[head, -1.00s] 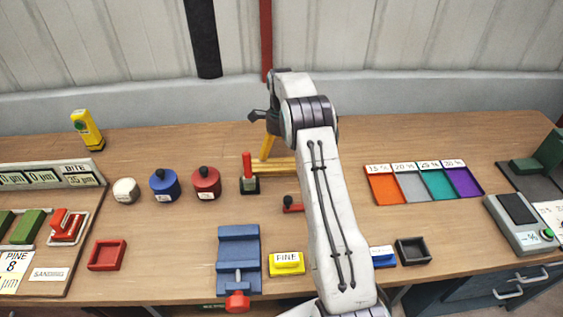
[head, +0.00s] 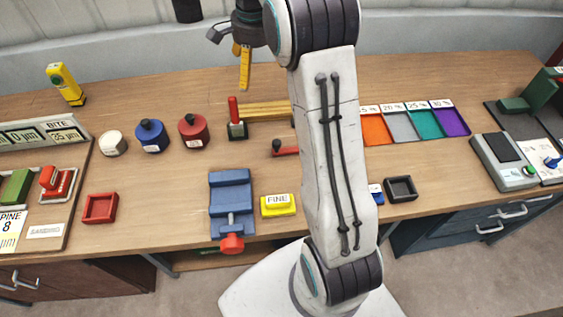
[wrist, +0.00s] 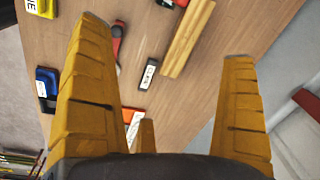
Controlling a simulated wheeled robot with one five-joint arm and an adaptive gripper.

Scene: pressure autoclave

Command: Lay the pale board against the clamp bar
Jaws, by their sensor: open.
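A pale yellowish wooden piece (head: 265,110) lies on the bench in the head view, with a line along its length; I cannot tell if it is one board or two strips. It also shows in the wrist view (wrist: 188,38). A small dark-green fixture with an upright red handle (head: 236,120) stands at its left end. A red lever (head: 286,152) lies just in front. I cannot tell which part is the clamp bar. My gripper (head: 245,68) is open and raised above the bench; its yellow fingers (wrist: 165,40) are spread and empty in the wrist view.
A blue vise (head: 231,195) and yellow FINE block (head: 278,205) stand at the front. Red (head: 194,130) and blue (head: 151,136) jars stand left. Coloured trays (head: 424,126) and a scale (head: 503,162) stand right. My arm hides part of the bench.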

